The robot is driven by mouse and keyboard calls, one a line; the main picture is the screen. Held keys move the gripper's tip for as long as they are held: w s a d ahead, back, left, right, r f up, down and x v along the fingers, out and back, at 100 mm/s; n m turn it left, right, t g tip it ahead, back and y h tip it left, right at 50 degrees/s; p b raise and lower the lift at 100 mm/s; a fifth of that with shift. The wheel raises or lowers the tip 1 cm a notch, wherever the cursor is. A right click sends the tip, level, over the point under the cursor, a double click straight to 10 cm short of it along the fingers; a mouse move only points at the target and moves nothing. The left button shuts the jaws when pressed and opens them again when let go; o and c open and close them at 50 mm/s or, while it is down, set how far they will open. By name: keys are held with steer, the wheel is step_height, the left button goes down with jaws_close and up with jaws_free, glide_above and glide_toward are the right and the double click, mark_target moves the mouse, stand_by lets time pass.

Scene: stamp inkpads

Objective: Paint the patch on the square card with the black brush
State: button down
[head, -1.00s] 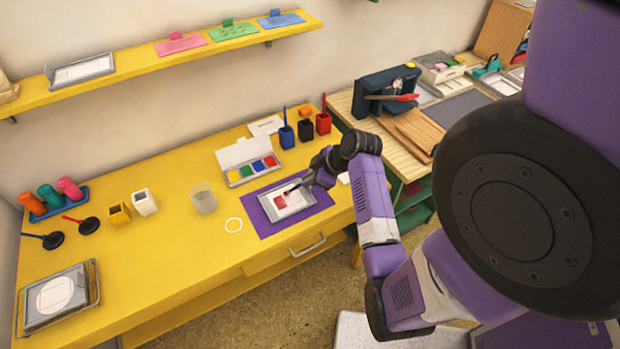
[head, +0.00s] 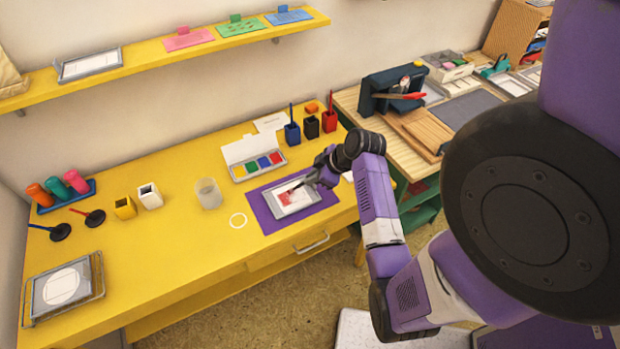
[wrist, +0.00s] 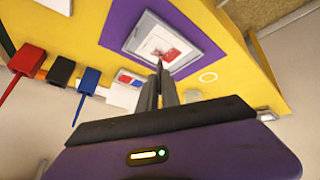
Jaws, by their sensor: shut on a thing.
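The square card (wrist: 148,37) lies in a grey tray (head: 318,202) on a purple mat (head: 262,217). A red patch (head: 287,199) covers part of the white card, with an uneven edge; it also shows in the wrist view (wrist: 167,51). My gripper (wrist: 160,84) is shut on the thin dark brush (head: 296,187), just above the card. The brush tip is at or close to the red area; I cannot tell whether it touches. The black cup (head: 312,126) has no brush standing in it.
A blue cup (head: 292,134) and a red cup (head: 329,122) hold brushes behind the mat. An open paint box (head: 240,171) sits behind the card, and a clear beaker (head: 208,194) and white ring (head: 238,220) stand left.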

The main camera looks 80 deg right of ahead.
steer(key=shift+s+d, duration=0.45)
steer(key=shift+d, duration=0.05)
